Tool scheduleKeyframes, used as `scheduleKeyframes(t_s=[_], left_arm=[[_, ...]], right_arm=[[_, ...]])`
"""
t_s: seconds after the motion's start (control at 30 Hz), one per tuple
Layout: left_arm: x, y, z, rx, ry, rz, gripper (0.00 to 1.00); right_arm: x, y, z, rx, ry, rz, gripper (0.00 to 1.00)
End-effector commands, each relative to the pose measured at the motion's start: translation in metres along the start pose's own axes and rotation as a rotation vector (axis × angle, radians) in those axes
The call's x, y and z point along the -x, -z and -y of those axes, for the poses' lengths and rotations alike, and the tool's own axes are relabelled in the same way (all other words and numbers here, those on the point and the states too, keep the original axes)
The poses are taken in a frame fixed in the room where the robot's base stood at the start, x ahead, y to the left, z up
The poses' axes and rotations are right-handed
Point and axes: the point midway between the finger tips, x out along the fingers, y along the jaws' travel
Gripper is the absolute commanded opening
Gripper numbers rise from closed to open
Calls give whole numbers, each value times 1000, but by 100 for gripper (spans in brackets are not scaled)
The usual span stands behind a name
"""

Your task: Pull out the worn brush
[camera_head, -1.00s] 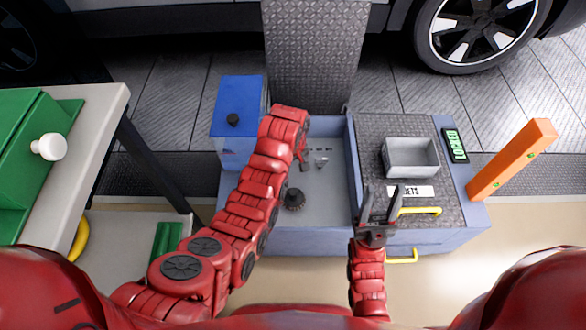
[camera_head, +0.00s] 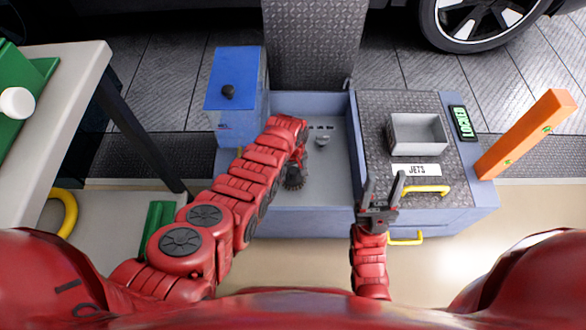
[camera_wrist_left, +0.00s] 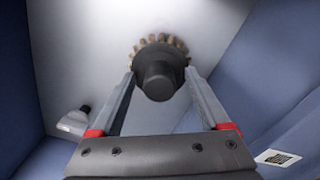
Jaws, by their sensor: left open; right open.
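The worn brush (camera_head: 293,178), a round dark hub with a ring of brown bristles, sits on the floor of the grey-blue bay. In the left wrist view the brush (camera_wrist_left: 159,72) lies between and just beyond the fingertips of my left gripper (camera_wrist_left: 160,85). The jaws are open, one finger on each side of the dark hub; I cannot tell whether they touch it. In the head view my left forearm partly covers the brush. My right gripper (camera_head: 384,188) is open and empty in front of the drawer unit, near the JETS label.
A small grey fitting (camera_head: 322,140) stands at the back of the bay. A blue box (camera_head: 236,92) with a black knob is at the back left. To the right are a grey open tray (camera_head: 418,134), a yellow handle (camera_head: 426,190) and an orange lever (camera_head: 527,135). Bay walls surround the brush.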

Motion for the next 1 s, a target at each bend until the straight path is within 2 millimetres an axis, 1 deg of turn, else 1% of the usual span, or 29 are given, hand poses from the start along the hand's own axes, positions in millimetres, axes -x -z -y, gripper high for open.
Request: scheduleKeyframes(t_s=[0.07,0.33,0.37,0.5,0.67,0.7,0.73,0.87,0.9,0.93,1.0], left_arm=[[-2,0,0,0,0,0,79],[-2,0,0,0,-1,-1,79],[-2,0,0,0,-1,-1,76],[-2,0,0,0,-1,-1,51],[-2,0,0,0,-1,-1,22],[-2,0,0,0,-1,-1,15],[-2,1,0,0,-1,-1,68],[-2,1,0,0,-1,-1,45],[-2,1,0,0,-1,-1,37],[-2,1,0,0,-1,-1,34],[-2,1,0,0,-1,-1,34]], right_arm=[[2,0,0,1,2,-2,49],[1,0,0,1,3,-3,49],[1,0,0,1,3,-3,49],[1,0,0,1,3,-3,49],[1,0,0,1,3,-3,49],[1,0,0,1,3,-3,49],[1,0,0,1,3,-3,49],[1,0,0,1,3,-3,49],[1,0,0,1,3,-3,49],[1,0,0,1,3,-3,49],[1,0,0,1,3,-3,49]])
